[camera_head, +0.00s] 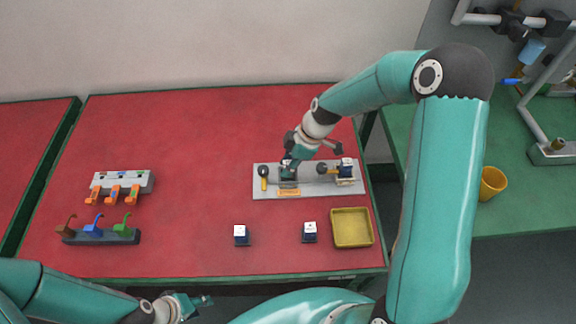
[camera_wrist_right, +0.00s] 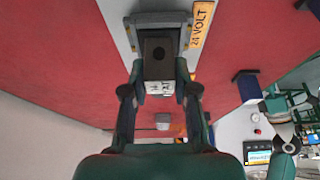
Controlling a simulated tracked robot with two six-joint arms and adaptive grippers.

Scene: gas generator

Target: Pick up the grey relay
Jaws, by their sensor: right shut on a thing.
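A dark grey block with a white printed face, which looks like the grey relay (camera_wrist_right: 158,55), is between the fingers of my right gripper (camera_wrist_right: 158,100) in the wrist view. The gripper is shut on it. The block is at a grey holder (camera_wrist_right: 130,20) beside an orange 24 VOLT label (camera_wrist_right: 201,24); I cannot tell whether it is seated or clear. In the head view my right gripper (camera_head: 290,165) is over the left part of the grey plate (camera_head: 320,191) and mostly hides the relay. My left gripper (camera_head: 195,303) is low, off the table's front edge; its opening is unclear.
Two blue, white-topped blocks (camera_head: 241,236) (camera_head: 309,232) and a yellow tray (camera_head: 352,210) are in front of the plate. Another blue-and-white block (camera_head: 345,170) is on its right part. Coloured hooks and levers (camera_head: 97,236) stand at left. The red table's middle is clear.

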